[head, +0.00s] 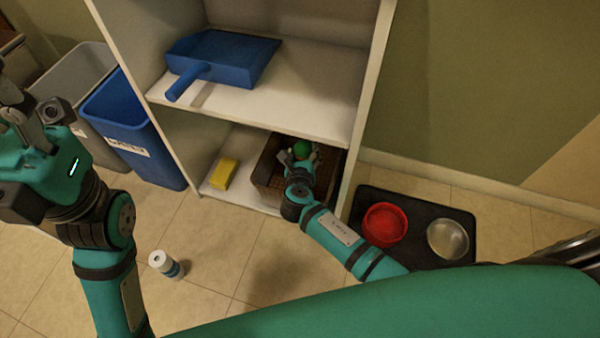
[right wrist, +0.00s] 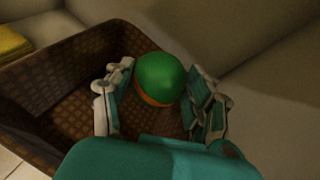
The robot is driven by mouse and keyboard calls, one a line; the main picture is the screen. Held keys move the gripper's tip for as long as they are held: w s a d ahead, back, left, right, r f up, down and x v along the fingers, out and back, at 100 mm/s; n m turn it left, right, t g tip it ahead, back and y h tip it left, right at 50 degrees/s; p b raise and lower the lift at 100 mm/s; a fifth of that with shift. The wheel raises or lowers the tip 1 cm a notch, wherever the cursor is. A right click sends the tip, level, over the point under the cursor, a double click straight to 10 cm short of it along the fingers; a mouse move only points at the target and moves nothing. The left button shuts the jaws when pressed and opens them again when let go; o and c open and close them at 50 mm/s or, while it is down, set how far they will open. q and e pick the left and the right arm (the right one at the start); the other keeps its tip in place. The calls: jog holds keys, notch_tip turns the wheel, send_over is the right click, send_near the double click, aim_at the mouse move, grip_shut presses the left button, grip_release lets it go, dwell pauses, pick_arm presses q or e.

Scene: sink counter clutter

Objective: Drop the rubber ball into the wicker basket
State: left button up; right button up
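The rubber ball (head: 302,148) is green with an orange part, which shows in the right wrist view (right wrist: 160,76). My right gripper (head: 301,156) has its fingers on both sides of the ball, and they appear to touch it. The brown wicker basket (head: 264,171) stands on the shelf unit's lowest shelf. The ball and gripper are over the basket's opening; its inside shows at left in the right wrist view (right wrist: 75,112). How high the ball is above the basket floor is hard to tell. My left gripper (head: 25,115) is at the left edge, away from the basket; its opening is unclear.
A yellow box-shaped thing (head: 224,173) lies left of the basket. A blue dustpan (head: 225,60) is on the shelf above. Blue (head: 130,125) and grey (head: 75,75) bins stand left. A red bowl (head: 385,224) and metal bowl (head: 448,239) sit right.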

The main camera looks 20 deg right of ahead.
jog(key=o, duration=0.4)
jog(key=v, duration=1.2)
jog(key=shift+f, duration=0.1)
